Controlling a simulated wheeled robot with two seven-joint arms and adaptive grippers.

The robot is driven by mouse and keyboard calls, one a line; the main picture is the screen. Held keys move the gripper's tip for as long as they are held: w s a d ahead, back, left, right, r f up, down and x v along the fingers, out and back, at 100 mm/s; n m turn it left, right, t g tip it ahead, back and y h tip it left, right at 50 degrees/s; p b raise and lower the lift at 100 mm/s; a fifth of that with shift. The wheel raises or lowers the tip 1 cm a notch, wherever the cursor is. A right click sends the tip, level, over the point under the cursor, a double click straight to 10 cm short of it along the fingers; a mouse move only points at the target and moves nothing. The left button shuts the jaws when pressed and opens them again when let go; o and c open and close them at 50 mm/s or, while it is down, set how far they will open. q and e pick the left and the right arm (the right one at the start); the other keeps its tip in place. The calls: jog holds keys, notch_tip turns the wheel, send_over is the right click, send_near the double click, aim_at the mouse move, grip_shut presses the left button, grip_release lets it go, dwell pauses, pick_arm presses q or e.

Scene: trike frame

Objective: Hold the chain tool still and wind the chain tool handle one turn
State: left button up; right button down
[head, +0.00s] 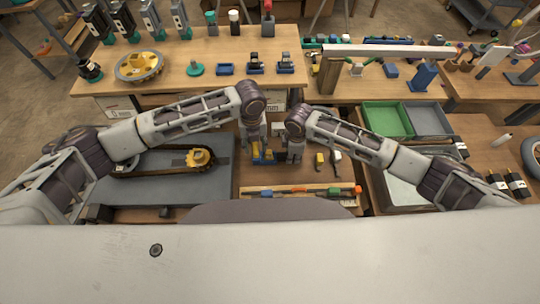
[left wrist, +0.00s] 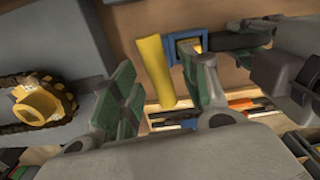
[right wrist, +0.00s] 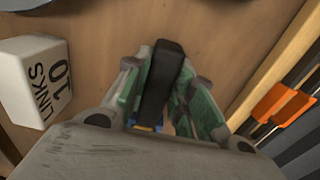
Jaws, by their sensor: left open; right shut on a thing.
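The chain tool, with a blue frame (left wrist: 187,45), a yellow bar (left wrist: 154,70) and a black bar (left wrist: 240,38), is between my two grippers at the middle of the bench. Its blue and yellow parts show small in the head view (head: 262,155). My left gripper (head: 257,142) is open. In the left wrist view its fingers (left wrist: 162,92) stand on either side of the yellow bar, with gaps. My right gripper (head: 294,150) is shut on the black bar (right wrist: 160,80), which shows between its green pads (right wrist: 157,95). Its hold hides part of the black bar.
A chain around a yellow sprocket (head: 199,158) lies on the grey mat (head: 165,192) at left. A tray with tools (head: 300,192) lies in front. A white block marked "10 LINKS" (right wrist: 35,80) is near my right gripper. Green (head: 386,119) and grey (head: 428,119) bins stand right.

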pick_arm(q)
jog(key=shift+r, duration=1.55)
pick_arm(e)
jog(key=c, duration=1.1)
grip_release()
jog(key=shift+r, duration=6)
